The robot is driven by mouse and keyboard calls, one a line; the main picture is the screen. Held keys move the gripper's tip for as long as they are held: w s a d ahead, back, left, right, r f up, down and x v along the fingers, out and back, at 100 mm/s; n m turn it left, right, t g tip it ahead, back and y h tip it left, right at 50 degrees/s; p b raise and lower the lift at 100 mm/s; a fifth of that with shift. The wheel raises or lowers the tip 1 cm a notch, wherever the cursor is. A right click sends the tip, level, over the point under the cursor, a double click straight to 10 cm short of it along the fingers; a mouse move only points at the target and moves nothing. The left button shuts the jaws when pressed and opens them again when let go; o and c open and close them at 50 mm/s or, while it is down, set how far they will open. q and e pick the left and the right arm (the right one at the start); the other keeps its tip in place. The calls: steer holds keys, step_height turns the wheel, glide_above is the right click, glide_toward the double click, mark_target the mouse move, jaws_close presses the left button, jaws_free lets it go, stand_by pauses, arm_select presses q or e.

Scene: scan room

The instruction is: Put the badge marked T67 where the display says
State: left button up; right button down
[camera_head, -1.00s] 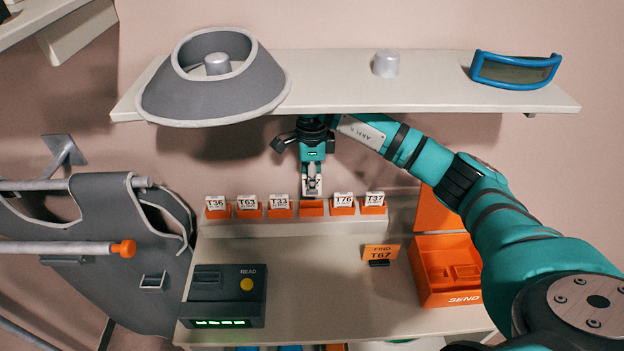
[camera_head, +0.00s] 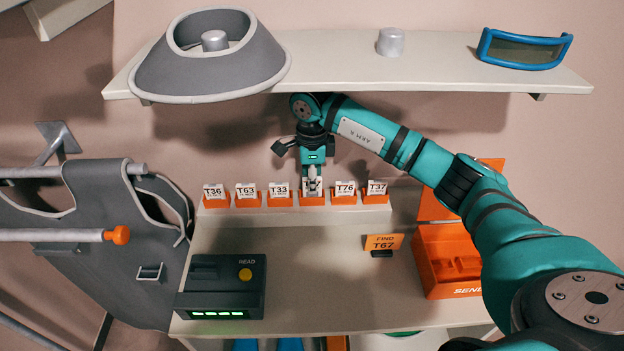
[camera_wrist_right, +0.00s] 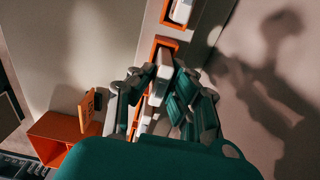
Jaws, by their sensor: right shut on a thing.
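My right gripper (camera_head: 312,186) is at the fourth orange holder (camera_head: 312,200) of the row, between badges T33 (camera_head: 279,189) and T76 (camera_head: 345,188). It is shut on a pale badge, which shows between the fingers in the right wrist view (camera_wrist_right: 160,82). The badge's marking is hidden, and I cannot tell how far it sits in the holder. An orange sign (camera_head: 384,241) reads FIND T67. A dark reader (camera_head: 222,287) marked READ has a yellow button and lit green bars. My left gripper is out of view.
Badges T36 (camera_head: 214,191), T63 (camera_head: 246,190) and T37 (camera_head: 376,187) stand in holders. An open orange box (camera_head: 450,265) marked SEND is on the right, partly behind my arm. A shelf (camera_head: 440,75) overhangs the row. The desk's middle (camera_head: 310,270) is clear.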

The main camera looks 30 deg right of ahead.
steer(key=shift+f, duration=0.1)
steer(key=c, duration=1.2)
jaws_free()
